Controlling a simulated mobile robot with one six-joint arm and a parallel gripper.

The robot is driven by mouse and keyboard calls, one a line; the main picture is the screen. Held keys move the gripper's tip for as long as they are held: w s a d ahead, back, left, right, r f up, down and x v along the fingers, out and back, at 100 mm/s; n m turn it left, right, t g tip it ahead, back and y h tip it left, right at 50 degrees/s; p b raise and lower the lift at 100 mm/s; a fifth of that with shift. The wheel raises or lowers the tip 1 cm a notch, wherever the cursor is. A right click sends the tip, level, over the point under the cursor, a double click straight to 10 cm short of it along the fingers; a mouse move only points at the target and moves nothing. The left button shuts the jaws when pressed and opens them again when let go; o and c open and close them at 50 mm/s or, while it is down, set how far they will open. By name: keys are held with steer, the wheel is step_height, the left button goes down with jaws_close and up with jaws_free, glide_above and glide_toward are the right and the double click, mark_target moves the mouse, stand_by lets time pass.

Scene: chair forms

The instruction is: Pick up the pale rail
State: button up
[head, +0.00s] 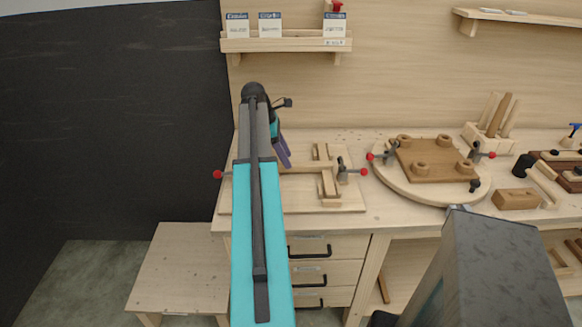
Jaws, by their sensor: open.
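My gripper (287,162) hangs over the left work board, partly behind my teal arm, with its purple-grey fingers pointing down and open. A pale wooden rail (306,168) lies across this board, just right of the fingertips. Its left end is hidden by my gripper and arm. Its right end meets short pale cross pieces (328,186). Whether the fingers touch the rail cannot be told. Another pale strip (543,183) lies at the right of the bench, so which one is the named rail is not certain.
Red-knobbed clamps (343,172) stand on the left board (298,205). A round turntable (410,192) carries a brown seat board (430,160) with several round pieces. A brown block (516,199), a black cylinder (522,166) and a tool holder (484,135) stand further right. A shelf (290,45) hangs above.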

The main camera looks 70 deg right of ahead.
steer(key=shift+p+x, duration=0.35)
steer(key=shift+x, duration=1.2)
jaws_close()
steer(key=shift+r, duration=0.2)
step_height(320, 180, up, 10)
steer(key=b, duration=0.2)
steer(key=shift+f, duration=0.1)
stand_by(0.3)
